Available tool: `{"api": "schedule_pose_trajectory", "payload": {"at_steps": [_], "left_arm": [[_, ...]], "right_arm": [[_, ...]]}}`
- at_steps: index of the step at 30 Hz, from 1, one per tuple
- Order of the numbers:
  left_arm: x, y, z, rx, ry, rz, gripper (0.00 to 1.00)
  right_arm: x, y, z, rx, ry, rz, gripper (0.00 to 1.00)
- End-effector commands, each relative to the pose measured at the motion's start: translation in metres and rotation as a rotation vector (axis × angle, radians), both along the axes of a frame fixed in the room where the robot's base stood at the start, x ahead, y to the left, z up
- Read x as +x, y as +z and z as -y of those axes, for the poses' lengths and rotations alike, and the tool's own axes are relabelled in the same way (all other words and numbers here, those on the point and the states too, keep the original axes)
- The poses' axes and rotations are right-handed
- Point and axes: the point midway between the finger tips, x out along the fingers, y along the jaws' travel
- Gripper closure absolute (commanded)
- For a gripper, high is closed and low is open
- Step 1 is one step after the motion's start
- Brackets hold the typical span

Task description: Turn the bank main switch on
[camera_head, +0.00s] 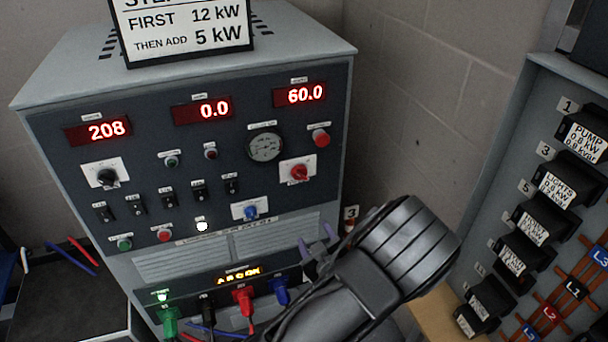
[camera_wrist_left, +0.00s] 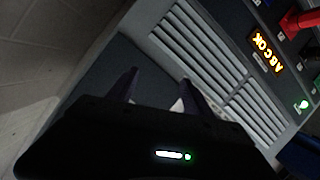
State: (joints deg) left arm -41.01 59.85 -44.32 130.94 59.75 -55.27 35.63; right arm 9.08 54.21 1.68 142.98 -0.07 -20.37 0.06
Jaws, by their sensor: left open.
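A grey cabinet with a dark front panel (camera_head: 225,145) carries several switches. A red rotary switch (camera_head: 299,172) on a white plate is at its right, a black rotary switch (camera_head: 106,177) at its left, and a small blue knob (camera_head: 250,211) lower down. The labels are too small to tell which is the bank main. My left gripper (camera_head: 318,252) is in front of the cabinet's lower right corner, below the red switch and apart from it. In the left wrist view its two fingers (camera_wrist_left: 158,86) are spread and empty, beside the vent slats. My right gripper is not in view.
Green (camera_head: 170,320), red (camera_head: 243,298) and blue (camera_head: 280,290) plugs sit in the lower strip beside an amber display (camera_head: 239,274). A breaker panel (camera_head: 541,90) stands at the right. A sign (camera_head: 185,30) stands on the cabinet. Displays read 208, 0.0 and 60.0.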

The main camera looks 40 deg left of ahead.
Motion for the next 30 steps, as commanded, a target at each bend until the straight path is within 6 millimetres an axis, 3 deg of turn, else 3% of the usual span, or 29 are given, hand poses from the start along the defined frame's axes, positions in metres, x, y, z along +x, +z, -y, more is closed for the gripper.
{"api": "schedule_pose_trajectory", "payload": {"at_steps": [1, 3, 7, 20, 30], "left_arm": [[0.01, 0.04, -0.003, 0.031, 0.035, 0.12, 0.41], [0.014, 0.08, -0.008, 0.057, 0.087, 0.261, 0.41], [0.014, 0.116, -0.012, 0.077, 0.133, 0.393, 0.41], [0.016, 0.119, -0.016, 0.078, 0.14, 0.404, 0.41], [0.041, 0.12, -0.054, 0.079, 0.142, 0.402, 0.41]], "right_arm": [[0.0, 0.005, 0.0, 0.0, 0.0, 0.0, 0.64], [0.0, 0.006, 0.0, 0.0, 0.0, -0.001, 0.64], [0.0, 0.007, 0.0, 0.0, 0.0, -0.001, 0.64], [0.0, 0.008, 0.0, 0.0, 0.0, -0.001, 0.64], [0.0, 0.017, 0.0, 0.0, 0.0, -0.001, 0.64]]}}
